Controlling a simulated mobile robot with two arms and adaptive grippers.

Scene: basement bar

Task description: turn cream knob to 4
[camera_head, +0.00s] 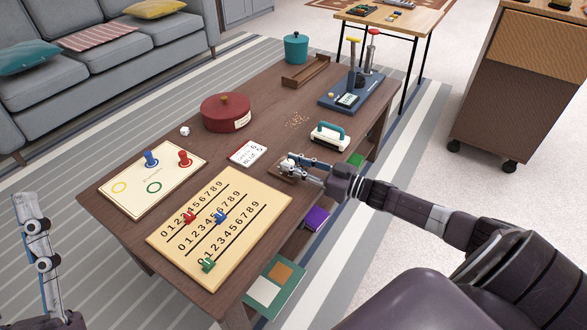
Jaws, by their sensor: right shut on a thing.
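My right gripper (288,164) reaches in from the right and is shut at a small brown base (279,175) near the right edge of the low wooden table. A pale part shows at its fingertips and seems to be the cream knob, but the fingers cover most of it. Its pointer and any numbers around it cannot be made out. My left gripper (36,238) is at the far left, beside the table and away from everything; its finger opening cannot be judged.
Close by are a teal-handled white object (330,137), a small white card (248,153) and a number board (222,227) with coloured pieces. A ring board (152,178), a red round box (226,112) and a blue device (350,92) also stand on the table (265,85).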

